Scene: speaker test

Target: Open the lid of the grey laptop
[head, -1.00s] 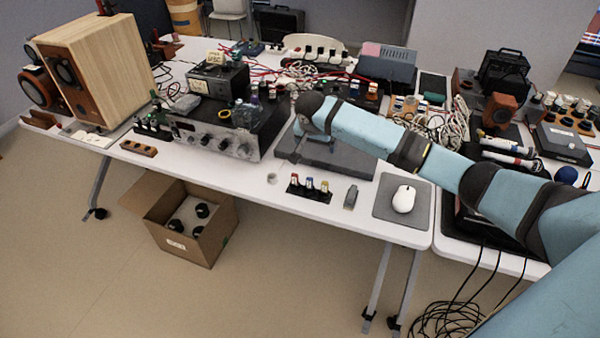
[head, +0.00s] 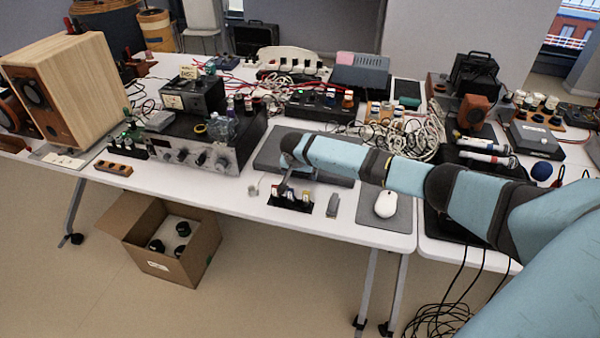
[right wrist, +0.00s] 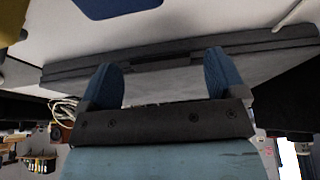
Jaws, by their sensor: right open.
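The grey laptop (head: 268,160) lies shut and flat on the white table, partly hidden behind my right arm. In the right wrist view its closed front edge (right wrist: 270,42) runs across the picture as two thin layers with a small notch. My right gripper (head: 283,188) is at the laptop's front edge, near the small coloured connectors. In the right wrist view my right gripper (right wrist: 160,72) is open, with its two blue fingers apart and overlapping the laptop edge. Whether they touch it I cannot tell. My left gripper is not in view.
A black holder with coloured connectors (head: 291,203) stands just in front of the laptop. A small grey stick (head: 333,205) and a white mouse (head: 386,204) on a grey pad lie to the right. An amplifier (head: 228,150) stands close on the left. Cables crowd behind.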

